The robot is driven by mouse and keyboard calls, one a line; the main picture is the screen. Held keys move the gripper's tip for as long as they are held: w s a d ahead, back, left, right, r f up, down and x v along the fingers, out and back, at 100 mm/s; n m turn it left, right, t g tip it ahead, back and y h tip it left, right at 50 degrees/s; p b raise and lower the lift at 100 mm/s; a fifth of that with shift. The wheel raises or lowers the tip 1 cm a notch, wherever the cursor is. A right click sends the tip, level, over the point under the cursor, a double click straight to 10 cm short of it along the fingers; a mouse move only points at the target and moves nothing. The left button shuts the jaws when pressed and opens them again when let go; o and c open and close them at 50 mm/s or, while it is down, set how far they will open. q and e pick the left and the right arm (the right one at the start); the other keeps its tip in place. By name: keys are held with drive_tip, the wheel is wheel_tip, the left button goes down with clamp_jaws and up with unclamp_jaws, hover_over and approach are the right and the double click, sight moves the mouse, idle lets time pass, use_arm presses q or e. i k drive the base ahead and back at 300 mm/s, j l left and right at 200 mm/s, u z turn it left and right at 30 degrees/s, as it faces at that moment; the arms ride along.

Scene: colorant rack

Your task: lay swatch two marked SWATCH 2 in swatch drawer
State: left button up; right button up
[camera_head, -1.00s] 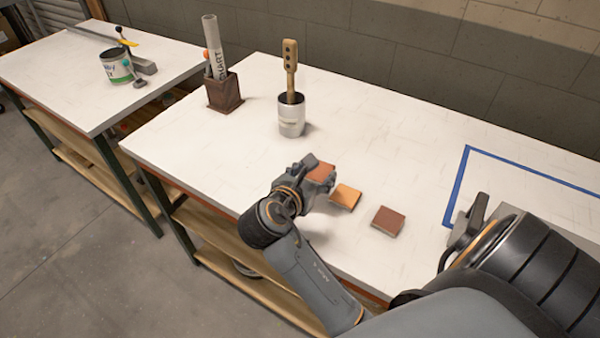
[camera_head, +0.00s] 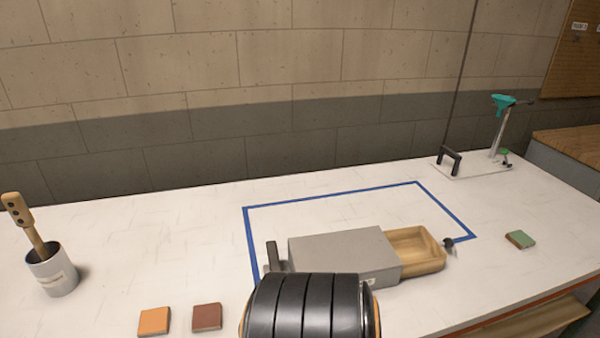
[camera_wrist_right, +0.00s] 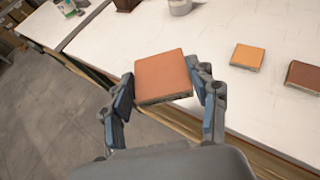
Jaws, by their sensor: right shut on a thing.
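In the right wrist view, my right gripper (camera_wrist_right: 163,88) is shut on a square red-orange swatch (camera_wrist_right: 163,76), held level between its fingers. No marking is readable on it, so I cannot tell its number. In the head view, the grey drawer box (camera_head: 335,257) stands on the table. Its wooden swatch drawer (camera_head: 424,266) is pulled out to the right and the visible inside looks empty. A dark knob (camera_head: 448,243) shows at the drawer's outer end. Neither gripper shows in the head view.
An orange swatch (camera_head: 154,321) and a dark red swatch (camera_head: 207,317) lie left of the box. A green swatch (camera_head: 520,239) lies to the right. Blue tape (camera_head: 330,194) borders the box area. A metal cup (camera_head: 52,270) stands far left. My dark arm link covers the lower middle.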

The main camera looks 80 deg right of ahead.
sight(409, 256)
drive_tip(key=k+z, duration=0.2)
drive_tip(key=k, duration=0.35)
drive_tip(key=k+l+z, duration=0.25)
drive_tip(key=k, duration=0.3)
drive_tip(key=k+j, duration=0.05)
drive_tip(key=j, duration=0.05)
